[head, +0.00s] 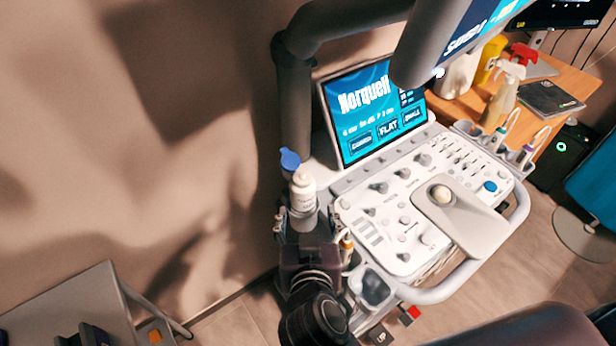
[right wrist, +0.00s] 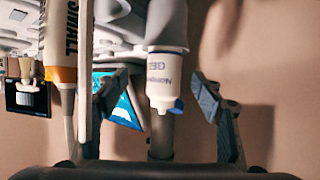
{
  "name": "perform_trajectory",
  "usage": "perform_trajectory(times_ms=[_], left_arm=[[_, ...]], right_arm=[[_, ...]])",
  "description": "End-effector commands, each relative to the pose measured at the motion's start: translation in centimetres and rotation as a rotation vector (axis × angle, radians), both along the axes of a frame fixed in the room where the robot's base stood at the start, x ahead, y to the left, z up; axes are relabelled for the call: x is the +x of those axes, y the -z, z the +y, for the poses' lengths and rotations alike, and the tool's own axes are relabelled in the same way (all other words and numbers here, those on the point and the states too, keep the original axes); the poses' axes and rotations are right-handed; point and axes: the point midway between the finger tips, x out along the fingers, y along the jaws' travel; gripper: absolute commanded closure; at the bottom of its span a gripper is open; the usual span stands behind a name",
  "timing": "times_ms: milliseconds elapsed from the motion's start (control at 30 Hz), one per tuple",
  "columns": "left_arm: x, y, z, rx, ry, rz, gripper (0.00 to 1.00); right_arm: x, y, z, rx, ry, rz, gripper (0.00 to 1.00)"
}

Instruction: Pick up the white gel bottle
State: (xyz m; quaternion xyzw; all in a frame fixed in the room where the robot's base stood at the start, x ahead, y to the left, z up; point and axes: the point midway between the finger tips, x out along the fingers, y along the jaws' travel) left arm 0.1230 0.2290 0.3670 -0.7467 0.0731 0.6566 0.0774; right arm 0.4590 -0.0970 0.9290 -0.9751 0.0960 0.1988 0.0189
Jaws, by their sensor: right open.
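The white gel bottle (head: 303,194) stands upright at the left side of the ultrasound console, with its blue flip cap (head: 289,160) open. In the right wrist view the bottle (right wrist: 167,72) appears upside down, with "GEL" lettering and the blue cap beside its nozzle. My right gripper (head: 308,226) is open in front of the bottle, and its lower part is hidden behind it in the head view. In the right wrist view the bottle shows between the two spread fingers; whether they touch it cannot be told. My left gripper is not in view.
The console panel (head: 400,205) and its screen (head: 374,112) lie right of the bottle, with a grey column (head: 294,105) behind. A white and orange tube (right wrist: 60,45) is close to one finger. Spray bottles stand on a wooden table (head: 576,80). A wall is at left.

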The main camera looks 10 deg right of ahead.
Motion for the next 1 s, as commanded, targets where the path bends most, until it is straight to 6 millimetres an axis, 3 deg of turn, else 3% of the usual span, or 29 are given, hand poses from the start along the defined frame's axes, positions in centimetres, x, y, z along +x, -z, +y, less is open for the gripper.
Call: perform_trajectory(times_ms=[133,300,433,733,867,1000], left_arm=[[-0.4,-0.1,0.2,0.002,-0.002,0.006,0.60],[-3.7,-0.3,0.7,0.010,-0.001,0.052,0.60],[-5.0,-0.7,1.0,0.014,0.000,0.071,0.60],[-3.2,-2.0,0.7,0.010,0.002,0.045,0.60],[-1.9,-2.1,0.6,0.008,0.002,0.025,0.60],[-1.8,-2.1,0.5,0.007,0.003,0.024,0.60]], right_arm=[[0.3,-0.1,-0.1,0.002,0.003,-0.004,0.39],[2.0,0.5,-0.4,0.000,0.004,-0.004,0.39],[3.1,0.9,-0.4,0.001,0.004,-0.003,0.39],[6.6,2.5,-0.5,0.000,0.001,-0.004,0.39],[7.1,2.9,-0.7,0.002,0.003,-0.002,0.39],[7.1,3.0,-0.7,0.003,0.002,-0.003,0.39]])
